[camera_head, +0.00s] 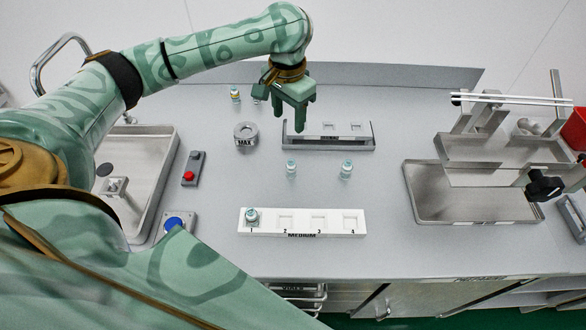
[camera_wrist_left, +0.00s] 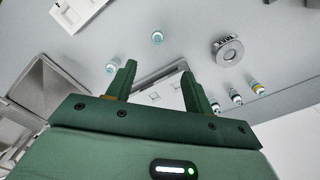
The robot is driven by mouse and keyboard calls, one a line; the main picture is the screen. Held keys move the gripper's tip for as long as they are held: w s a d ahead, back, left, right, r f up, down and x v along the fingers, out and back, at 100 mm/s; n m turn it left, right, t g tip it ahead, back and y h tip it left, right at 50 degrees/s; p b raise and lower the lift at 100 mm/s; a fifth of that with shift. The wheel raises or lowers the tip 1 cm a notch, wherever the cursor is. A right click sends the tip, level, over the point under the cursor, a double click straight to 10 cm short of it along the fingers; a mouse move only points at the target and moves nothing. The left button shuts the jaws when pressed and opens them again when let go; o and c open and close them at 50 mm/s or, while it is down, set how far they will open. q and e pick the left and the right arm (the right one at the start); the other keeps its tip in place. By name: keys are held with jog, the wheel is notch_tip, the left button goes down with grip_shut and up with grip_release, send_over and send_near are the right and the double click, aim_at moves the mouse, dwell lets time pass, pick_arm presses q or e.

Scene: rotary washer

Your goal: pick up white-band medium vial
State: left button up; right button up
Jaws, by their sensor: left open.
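A similar vial (camera_head: 251,214) sits in slot 1 of the white rack marked MEDIUM (camera_head: 268,229). My left gripper (camera_head: 289,116) is open and empty, above the counter behind the vials. My right gripper is out of view.
A grey tray with slots (camera_head: 350,143) lies under and right of my left gripper. A sink (camera_head: 130,170) is at left, a metal tray (camera_head: 465,215) at right.

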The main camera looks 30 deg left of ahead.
aim_at(291, 161)
pick_arm(q)
notch_tip(291, 161, down, 13)
jog(key=b, duration=0.6)
jog(key=shift+w+f, duration=0.1)
jog(key=shift+f, duration=0.1)
jog(key=f+b, duration=0.4)
jog(key=f, duration=0.1)
jog(key=shift+d+f, duration=0.15)
jog(key=shift+d, duration=0.15)
jog(key=shift+r, duration=0.2)
jog(key=c, duration=1)
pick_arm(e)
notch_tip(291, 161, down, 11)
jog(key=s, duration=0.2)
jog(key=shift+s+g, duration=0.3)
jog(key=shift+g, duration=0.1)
